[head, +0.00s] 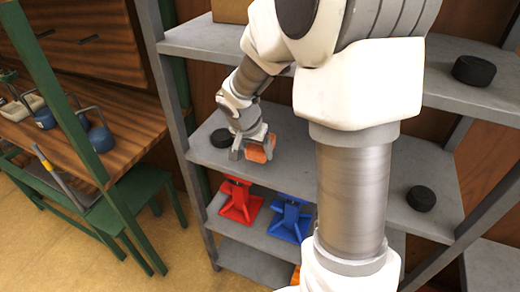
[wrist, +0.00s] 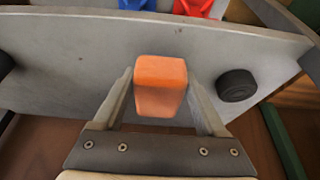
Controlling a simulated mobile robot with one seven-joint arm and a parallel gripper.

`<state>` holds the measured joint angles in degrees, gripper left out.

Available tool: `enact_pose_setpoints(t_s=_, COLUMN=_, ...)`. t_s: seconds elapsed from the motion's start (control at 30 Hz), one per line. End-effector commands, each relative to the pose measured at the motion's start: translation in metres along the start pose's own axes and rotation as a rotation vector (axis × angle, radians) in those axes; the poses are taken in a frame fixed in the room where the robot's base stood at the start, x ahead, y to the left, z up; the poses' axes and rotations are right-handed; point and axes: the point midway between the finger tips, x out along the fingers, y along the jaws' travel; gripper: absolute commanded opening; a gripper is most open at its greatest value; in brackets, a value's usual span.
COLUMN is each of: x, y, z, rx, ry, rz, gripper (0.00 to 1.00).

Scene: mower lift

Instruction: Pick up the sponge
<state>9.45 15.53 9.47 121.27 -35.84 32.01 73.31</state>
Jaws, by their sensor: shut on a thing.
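The sponge (wrist: 160,88) is a small orange block with rounded edges. In the wrist view it sits between the two fingertips of my gripper (wrist: 160,80), one finger against each side. In the head view the sponge (head: 259,152) is at the middle shelf (head: 290,165) of the grey rack, with my gripper (head: 252,150) around it from above. My gripper is shut on the sponge. I cannot tell whether the sponge still touches the shelf, since its underside is hidden.
A black puck (head: 221,138) lies left of the sponge; it also shows in the wrist view (wrist: 237,85). A red stand (head: 240,203) and a blue stand (head: 291,219) are on the shelf below. The upper shelf (head: 205,40) overhangs. A wooden workbench (head: 120,120) stands left.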

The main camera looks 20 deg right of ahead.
Motion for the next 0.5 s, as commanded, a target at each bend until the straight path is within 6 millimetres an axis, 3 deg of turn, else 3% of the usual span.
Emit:
enact_pose_setpoints(t_s=0.3, x=-0.029, y=-0.001, z=0.076, rx=-0.004, ry=0.002, rz=-0.003, gripper=0.20)
enact_pose_setpoints(t_s=0.5, x=-0.045, y=-0.001, z=0.113, rx=-0.003, ry=0.002, rz=-0.003, gripper=0.20)
